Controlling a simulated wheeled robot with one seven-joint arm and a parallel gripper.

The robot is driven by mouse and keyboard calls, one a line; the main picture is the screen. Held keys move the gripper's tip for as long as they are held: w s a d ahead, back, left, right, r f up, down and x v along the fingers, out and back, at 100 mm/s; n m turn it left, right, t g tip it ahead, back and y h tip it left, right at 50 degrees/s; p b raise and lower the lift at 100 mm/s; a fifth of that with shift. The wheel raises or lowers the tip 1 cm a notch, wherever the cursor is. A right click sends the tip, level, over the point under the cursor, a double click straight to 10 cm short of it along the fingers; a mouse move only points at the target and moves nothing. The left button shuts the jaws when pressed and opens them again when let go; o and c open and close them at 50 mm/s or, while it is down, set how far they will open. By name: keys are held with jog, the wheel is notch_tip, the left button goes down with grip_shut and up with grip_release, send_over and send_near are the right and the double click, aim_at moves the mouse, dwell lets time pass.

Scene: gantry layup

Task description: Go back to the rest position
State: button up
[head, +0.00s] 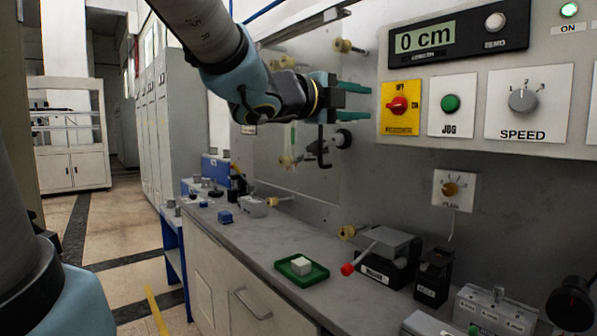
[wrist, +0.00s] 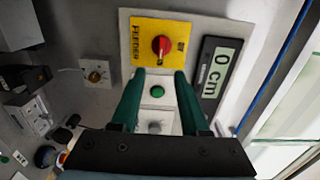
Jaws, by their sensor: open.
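My gripper (head: 352,102) is in the upper middle of the head view, in front of the wall panel and left of the yellow plate. Its two green fingers are apart with nothing between them. In the wrist view my gripper (wrist: 162,74) frames the round green JOG button (wrist: 157,91), with the red rotary switch (wrist: 162,45) beyond the fingertips. In the head view the red switch (head: 398,104) sits on its yellow plate, and the green JOG button (head: 450,103) is to its right. The display (head: 426,40) reads 0 cm.
Below is a grey bench (head: 260,262) with a green tray (head: 290,277) holding a white block, a red-knobbed lever device (head: 385,258) and several small blocks. A SPEED dial (head: 523,99) is on the panel. Open floor (head: 125,235) lies left of the bench.

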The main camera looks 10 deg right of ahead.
jog(key=w+a+f+n+t+y+p, duration=0.1)
jog(key=w+a+f+n+y, duration=0.45)
jog(key=a+f+n, duration=0.4)
jog(key=w+a+f+n+t+y+p, duration=0.1)
jog(key=w+a+f+n+y, duration=0.3)
jog(key=a+f+n+y, duration=0.5)
jog(key=s+a+f+n+g, duration=0.4)
jog(key=s+f+n, duration=0.1)
jog(key=s+f, duration=0.2)
jog(key=s+a+f+n+g+y+p, duration=0.1)
jog(key=s+a+f+n+g, duration=0.3)
jog(key=s+f, duration=0.3)
notch_tip(320, 180, down, 2)
jog(key=shift+a+f+n+g, duration=0.25)
jog(key=shift+a+n+g, duration=0.15)
jog(key=shift+n+g, duration=0.3)
